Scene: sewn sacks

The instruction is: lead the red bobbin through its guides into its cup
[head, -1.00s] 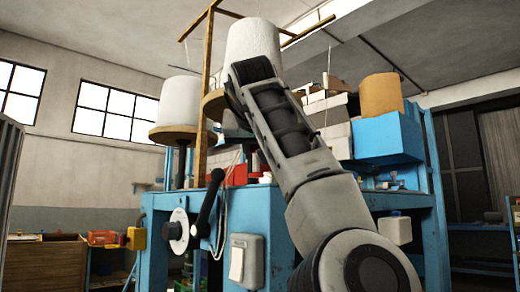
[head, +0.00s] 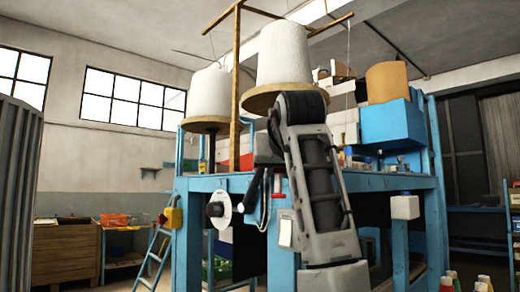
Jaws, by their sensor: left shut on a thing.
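My left arm rises in front of the blue workbench and hides part of it. My left gripper (head: 268,165) is small, beyond the arm's upper end and partly covered by it. It is shut on a small red piece (head: 277,183), which looks like the red bobbin, held at about the height of the bench top's front edge. The fingertips are too small to make out clearly. I cannot pick out the guides or the cup with certainty. My right gripper is not in view.
The blue workbench (head: 400,183) carries large white cones (head: 208,97) on wooden discs, a wooden frame (head: 236,85) and a blue box with a tan cone (head: 386,82). A black lever (head: 251,196) and a white dial (head: 218,209) stick out at its front. A blue ladder (head: 155,258) stands left.

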